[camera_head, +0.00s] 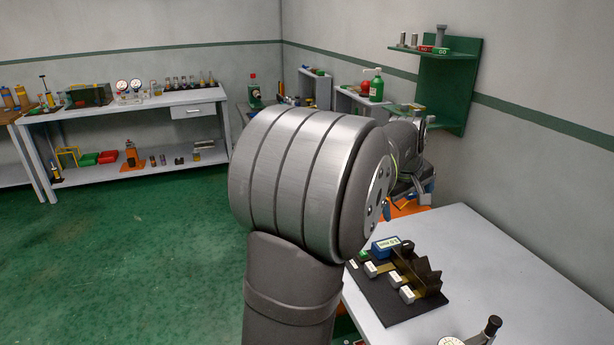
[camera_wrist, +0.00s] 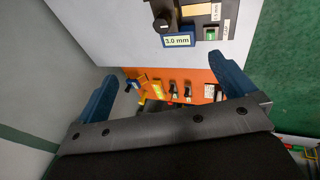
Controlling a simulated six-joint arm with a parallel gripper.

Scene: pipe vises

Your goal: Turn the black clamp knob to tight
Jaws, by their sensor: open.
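A black knob (camera_wrist: 160,25) shows at the top of the wrist view, beside the "3.0 mm" label (camera_wrist: 177,41). It is at the edge of a dark fixture, whose base (camera_head: 398,305) lies on the white table in the head view. The blue block with a white label (camera_head: 384,248) stands at the fixture's far end there. My gripper (camera_wrist: 166,74) is open and empty, its two blue fingers wide apart. The knob lies beyond the fingertips and apart from them. In the head view my arm hides most of the gripper. The knob's tightness cannot be told.
The white table (camera_head: 540,270) has free room right of the fixture. A dial gauge (camera_head: 452,341) and a black-topped handle (camera_head: 493,325) are at its near edge. An orange surface (camera_wrist: 190,88) with small tools lies below the fingers. A green shelf (camera_head: 455,85) hangs on the wall.

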